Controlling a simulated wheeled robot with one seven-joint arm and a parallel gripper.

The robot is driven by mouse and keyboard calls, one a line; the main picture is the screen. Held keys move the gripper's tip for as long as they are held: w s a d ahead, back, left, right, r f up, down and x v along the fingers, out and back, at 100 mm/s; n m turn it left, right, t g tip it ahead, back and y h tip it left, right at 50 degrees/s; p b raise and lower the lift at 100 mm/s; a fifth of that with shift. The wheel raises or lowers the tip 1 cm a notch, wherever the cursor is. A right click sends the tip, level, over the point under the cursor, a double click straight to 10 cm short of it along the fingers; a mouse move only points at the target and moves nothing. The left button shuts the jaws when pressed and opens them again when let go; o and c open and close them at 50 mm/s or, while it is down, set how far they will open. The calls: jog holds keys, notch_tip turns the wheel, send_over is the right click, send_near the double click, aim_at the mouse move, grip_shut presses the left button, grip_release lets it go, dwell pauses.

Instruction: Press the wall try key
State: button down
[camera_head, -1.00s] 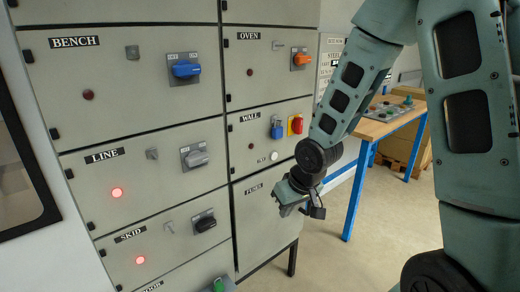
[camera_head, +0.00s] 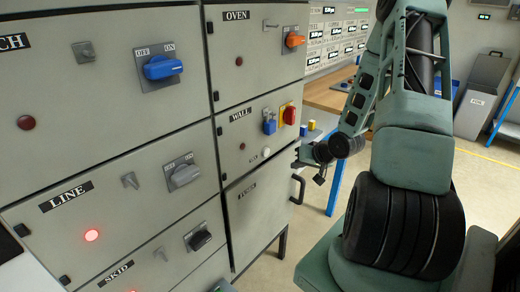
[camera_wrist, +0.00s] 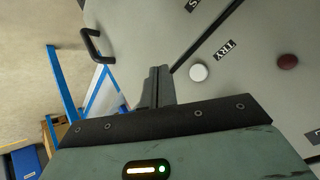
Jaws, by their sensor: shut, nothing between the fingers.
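The wall panel (camera_head: 228,141) is a grey door labelled WALL on the cabinet. Its try key is a small white round button (camera_head: 266,152) low on the panel, beside a small label. In the wrist view the white button (camera_wrist: 198,72) sits next to the TRY label (camera_wrist: 224,49). My gripper (camera_head: 299,157) is to the right of the button in the head view, apart from it. In the wrist view my gripper (camera_wrist: 157,85) shows its fingers shut together and empty, with the button a little to their right.
The wall panel also bears a dark red lamp (camera_wrist: 287,61), a blue padlock-like part (camera_head: 269,124) and a red switch on yellow (camera_head: 289,115). A black handle (camera_wrist: 92,46) juts out near my gripper. A blue-legged wooden table (camera_head: 330,98) stands behind.

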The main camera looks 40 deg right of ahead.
jog(key=shift+w, duration=0.1)
jog(key=b, duration=0.2)
send_near(268, 156)
notch_tip(268, 156, down, 4)
jog(key=w, duration=0.2)
jog(key=shift+w+f+p, duration=0.15)
jog(key=shift+w+p, duration=0.15)
jog(key=shift+w, duration=0.1)
jog(key=shift+w, duration=0.15)
dwell(1.7)
jog(key=shift+w, duration=0.25)
jog(key=shift+w+a+p, duration=0.1)
jog(key=shift+w+p, duration=0.2)
jog(key=shift+w, duration=0.15)
dwell(0.7)
dwell(0.3)
jog(key=shift+s+p, duration=0.3)
jog(key=shift+s, duration=0.55)
